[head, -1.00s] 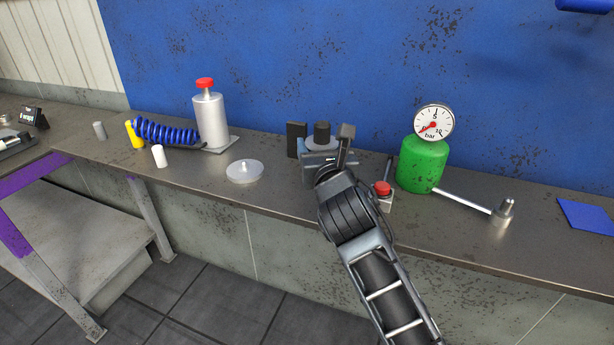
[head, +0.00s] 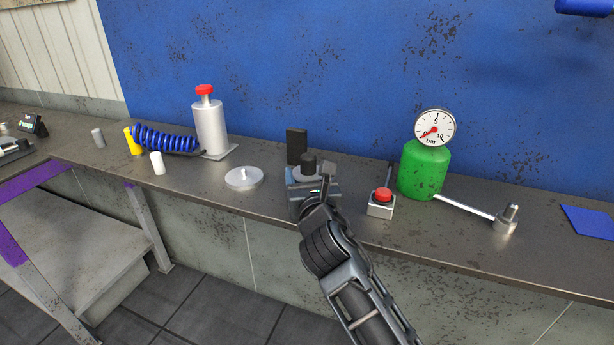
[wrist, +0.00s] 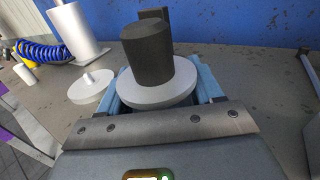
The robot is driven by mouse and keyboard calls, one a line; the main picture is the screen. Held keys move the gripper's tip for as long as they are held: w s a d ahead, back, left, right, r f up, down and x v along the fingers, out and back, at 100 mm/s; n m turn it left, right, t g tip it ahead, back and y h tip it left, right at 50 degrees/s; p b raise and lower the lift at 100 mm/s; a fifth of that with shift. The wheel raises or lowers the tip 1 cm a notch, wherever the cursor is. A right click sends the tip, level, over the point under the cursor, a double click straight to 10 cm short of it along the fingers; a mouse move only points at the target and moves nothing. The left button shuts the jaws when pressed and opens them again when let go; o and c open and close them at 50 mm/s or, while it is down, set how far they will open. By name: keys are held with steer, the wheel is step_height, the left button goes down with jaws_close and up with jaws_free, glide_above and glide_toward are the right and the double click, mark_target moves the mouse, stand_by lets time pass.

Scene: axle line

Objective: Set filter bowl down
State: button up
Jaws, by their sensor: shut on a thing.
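The filter bowl appears to be the dark cylinder with a pale grey round flange (head: 309,163) in my gripper. My gripper (head: 308,180) is shut on it, partly hiding it in the head view. In the wrist view the bowl (wrist: 148,55) stands upright, its flange between the two blue fingers. I cannot tell whether its underside touches the bench. A flat grey disc with a short pin (head: 244,178) lies on the bench to the left of the gripper, apart from it. It also shows in the wrist view (wrist: 91,89).
A dark upright block (head: 297,146) stands just behind the bowl. A red button box (head: 381,204) and a green tank with a gauge (head: 423,170) are to the right. A silver cylinder with a red knob (head: 211,128) and a blue coiled hose (head: 168,138) are at the left.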

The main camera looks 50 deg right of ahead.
steer(key=o, duration=1.2)
steer(key=shift+c, duration=0.2)
steer(key=shift+r, duration=0.2)
steer(key=b+v, duration=0.1)
steer(key=v, duration=1.1)
